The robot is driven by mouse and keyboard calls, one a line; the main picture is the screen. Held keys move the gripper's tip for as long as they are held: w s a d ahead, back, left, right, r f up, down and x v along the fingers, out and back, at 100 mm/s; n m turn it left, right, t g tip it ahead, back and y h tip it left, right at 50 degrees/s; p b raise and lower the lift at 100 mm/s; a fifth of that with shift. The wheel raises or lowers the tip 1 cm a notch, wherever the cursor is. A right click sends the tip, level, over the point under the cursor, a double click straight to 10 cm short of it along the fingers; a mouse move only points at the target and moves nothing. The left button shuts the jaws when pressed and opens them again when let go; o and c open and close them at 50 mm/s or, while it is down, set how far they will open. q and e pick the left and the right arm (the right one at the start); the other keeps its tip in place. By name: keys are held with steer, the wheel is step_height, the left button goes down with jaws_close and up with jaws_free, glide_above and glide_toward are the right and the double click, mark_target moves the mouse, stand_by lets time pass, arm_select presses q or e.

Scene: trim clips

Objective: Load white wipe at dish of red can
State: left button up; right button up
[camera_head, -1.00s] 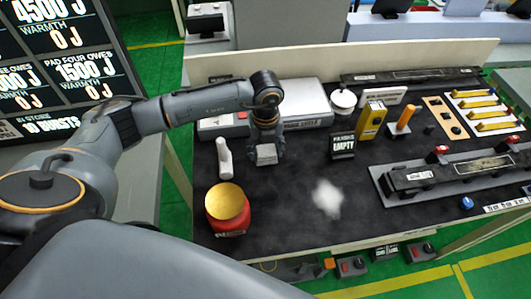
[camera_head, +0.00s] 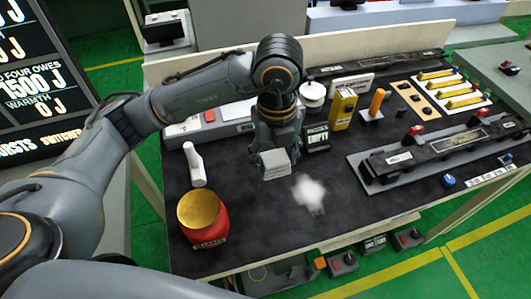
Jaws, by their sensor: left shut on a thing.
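The red can (camera_head: 209,239) stands upright at the front left of the bench, with a round brass-coloured dish (camera_head: 200,208) on top. My left gripper (camera_head: 277,146) points down over the middle of the bench, to the right of and behind the can. It is shut on a pale grey-white block (camera_head: 275,163), which may be the white wipe. A fluffy white patch (camera_head: 309,193) lies on the dark bench top, just right of and in front of the gripper. The dish looks empty. My right gripper is out of view.
A white cylinder (camera_head: 194,164) lies behind the can. A small "EMPTY" sign (camera_head: 317,138), a yellow box (camera_head: 342,109) and a white lidded pot (camera_head: 313,95) stand behind the gripper. A long black fixture (camera_head: 440,152) fills the right. Dark bench between can and fluffy patch is clear.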

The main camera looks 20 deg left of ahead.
arm_select(q)
steer(key=shift+d, duration=0.1)
steer(key=shift+o, duration=1.4)
steer(key=c, duration=0.3)
steer(key=shift+c, duration=0.3)
